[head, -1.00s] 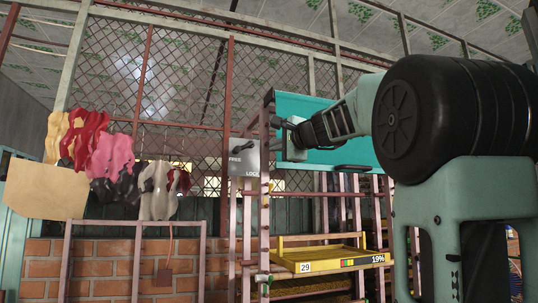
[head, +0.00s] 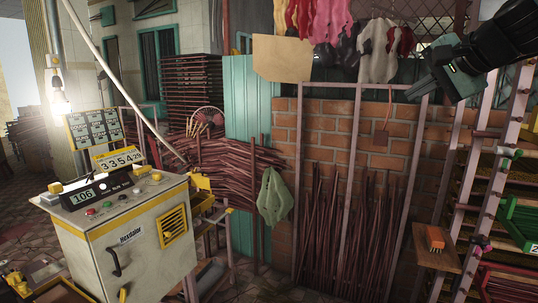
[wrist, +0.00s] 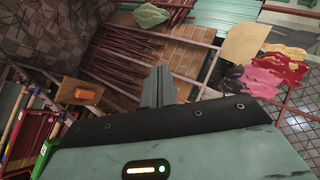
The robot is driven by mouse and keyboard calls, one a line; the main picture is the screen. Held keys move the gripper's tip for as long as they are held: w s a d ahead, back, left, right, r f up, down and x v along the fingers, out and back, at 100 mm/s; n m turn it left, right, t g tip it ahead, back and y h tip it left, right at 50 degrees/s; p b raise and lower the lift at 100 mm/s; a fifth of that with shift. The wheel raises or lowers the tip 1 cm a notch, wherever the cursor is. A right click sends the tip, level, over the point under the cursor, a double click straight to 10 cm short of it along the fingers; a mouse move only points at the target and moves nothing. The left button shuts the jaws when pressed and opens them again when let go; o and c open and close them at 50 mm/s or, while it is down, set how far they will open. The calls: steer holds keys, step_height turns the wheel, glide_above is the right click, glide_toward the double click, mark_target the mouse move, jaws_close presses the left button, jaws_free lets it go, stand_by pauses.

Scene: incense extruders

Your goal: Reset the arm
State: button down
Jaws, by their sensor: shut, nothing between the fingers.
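My gripper (wrist: 158,87) shows in the wrist view with its fingers together and nothing between them. My arm comes in from the top right corner. The fingers touch nothing that I can see.
A cream machine (head: 135,240) with a lit display stands at the lower left. Bundled dark red sticks (head: 345,235) lean on the brick wall (head: 385,155). A small wooden stool (head: 437,262) bears an orange block. A rack (head: 490,180) stands at the right.

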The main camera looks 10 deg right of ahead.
steer(key=s+a+f+n+g+y, duration=0.1)
steer(key=s+a+f+n+g, duration=0.3)
steer(key=a+f, duration=0.45)
steer(key=s+a+f+n+g+y, duration=0.1)
steer(key=s+a+f+n+g, duration=0.1)
steer(key=s+a+f+n, duration=0.45)
steer(key=s+a+f+n+g+h, duration=0.2)
steer(key=s+a+f+n, duration=0.1)
steer(key=s+f, duration=0.5)
steer(key=s+a+f+n+g+h, duration=0.2)
steer(key=s+f+n, duration=0.4)
steer(key=s, duration=0.5)
step_height(320, 180, down, 2)
steer(key=shift+s+a+g, duration=0.3)
steer(key=shift+a+g, duration=0.3)
steer(key=shift+a, duration=0.3)
